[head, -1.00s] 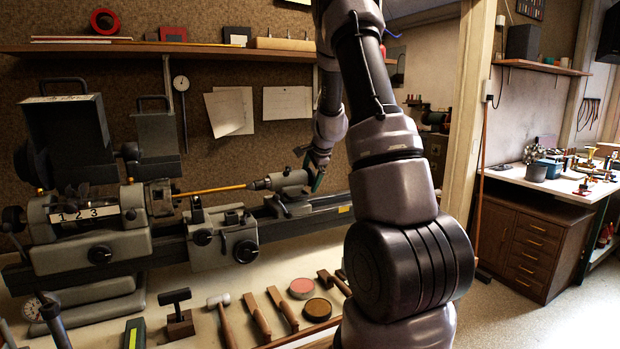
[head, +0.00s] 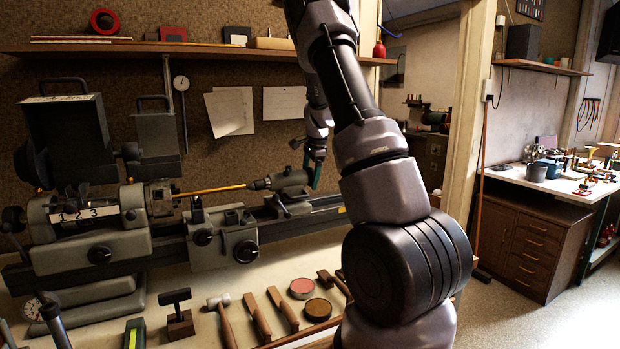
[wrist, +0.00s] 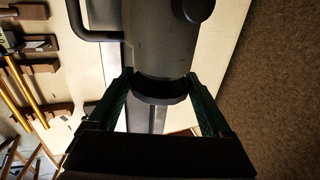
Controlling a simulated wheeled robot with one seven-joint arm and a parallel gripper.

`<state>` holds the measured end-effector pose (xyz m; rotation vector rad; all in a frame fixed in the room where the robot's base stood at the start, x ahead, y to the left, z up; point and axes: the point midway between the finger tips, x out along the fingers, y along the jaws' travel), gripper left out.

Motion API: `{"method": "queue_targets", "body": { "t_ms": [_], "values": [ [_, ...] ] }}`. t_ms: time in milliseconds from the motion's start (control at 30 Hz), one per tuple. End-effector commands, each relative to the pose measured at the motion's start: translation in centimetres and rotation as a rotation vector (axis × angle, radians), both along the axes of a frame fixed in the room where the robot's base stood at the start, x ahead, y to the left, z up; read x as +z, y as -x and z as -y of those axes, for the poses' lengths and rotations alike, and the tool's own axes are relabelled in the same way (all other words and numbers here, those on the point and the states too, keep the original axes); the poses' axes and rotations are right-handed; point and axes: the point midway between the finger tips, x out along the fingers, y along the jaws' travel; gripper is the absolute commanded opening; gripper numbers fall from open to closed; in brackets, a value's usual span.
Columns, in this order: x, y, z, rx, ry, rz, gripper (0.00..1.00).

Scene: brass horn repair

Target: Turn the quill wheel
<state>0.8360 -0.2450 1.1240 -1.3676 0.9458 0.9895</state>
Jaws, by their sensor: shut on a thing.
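The lathe's tailstock (head: 290,179) stands at the right end of the bed in the head view. My gripper (head: 314,178) is at its right end, with the green fingers pointing down. In the wrist view my gripper (wrist: 160,80) has one finger on each side of the dark, rounded quill wheel (wrist: 160,94), and it is shut on the wheel's rim. In the head view I cannot make out the wheel clearly behind the fingers.
The lathe bed (head: 325,203) runs across the bench. Several hand tools, including a mallet (head: 222,312), lie in front of it. A shelf (head: 200,50) hangs above.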

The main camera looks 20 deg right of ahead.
Motion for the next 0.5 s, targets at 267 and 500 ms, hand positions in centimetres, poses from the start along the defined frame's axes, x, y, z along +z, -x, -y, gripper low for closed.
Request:
{"method": "queue_targets", "body": {
  "t_ms": [267,500],
  "values": [
    [-0.03,-0.35,0.08,-0.001,0.013,-0.258,0.28],
    [-0.11,-0.44,0.06,0.000,0.019,-0.472,0.28]
  ]
}}
